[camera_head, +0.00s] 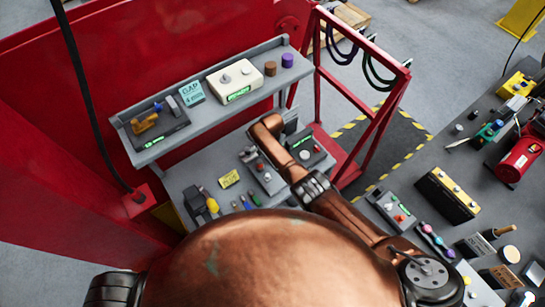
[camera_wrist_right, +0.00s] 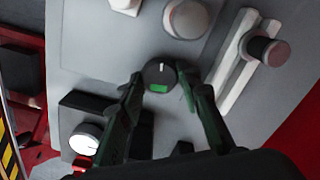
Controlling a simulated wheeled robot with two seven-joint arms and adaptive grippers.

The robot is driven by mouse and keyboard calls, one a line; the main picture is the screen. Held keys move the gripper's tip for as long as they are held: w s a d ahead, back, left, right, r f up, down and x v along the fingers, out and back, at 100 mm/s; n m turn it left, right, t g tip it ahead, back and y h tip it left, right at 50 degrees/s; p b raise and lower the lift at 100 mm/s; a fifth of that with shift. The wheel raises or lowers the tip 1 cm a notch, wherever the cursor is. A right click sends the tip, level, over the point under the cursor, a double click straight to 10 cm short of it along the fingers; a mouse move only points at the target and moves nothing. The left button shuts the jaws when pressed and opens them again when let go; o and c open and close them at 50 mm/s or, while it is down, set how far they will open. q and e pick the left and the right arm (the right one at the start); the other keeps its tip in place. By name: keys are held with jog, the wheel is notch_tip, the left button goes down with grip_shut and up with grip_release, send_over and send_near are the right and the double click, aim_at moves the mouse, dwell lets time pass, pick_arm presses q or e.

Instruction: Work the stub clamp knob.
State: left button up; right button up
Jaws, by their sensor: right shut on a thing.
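In the right wrist view a dark round knob (camera_wrist_right: 160,75) with a white pointer line and a green patch stands on a grey surface. My right gripper (camera_wrist_right: 158,90) has one dark green finger on each side of the knob and is shut on it. The finger contacts are partly hard to see. In the head view my copper right arm reaches over the lower grey bench (camera_head: 215,165), and its wrist hides the knob and the fingertips. I cannot tell from a label whether this is the stub clamp knob. My left gripper is not in view.
In the wrist view a pale round knob (camera_wrist_right: 186,17), a dark-capped knob on a white bar (camera_wrist_right: 265,48) and a white dial (camera_wrist_right: 86,139) are close by. In the head view an upper shelf (camera_head: 205,110) holds a white box (camera_head: 235,80). A red rail frame (camera_head: 385,130) stands right.

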jog(key=shift+w+r, duration=0.1)
dwell(0.4)
jog(key=o, duration=1.2)
jog(key=shift+c, duration=0.2)
notch_tip(320, 180, up, 12)
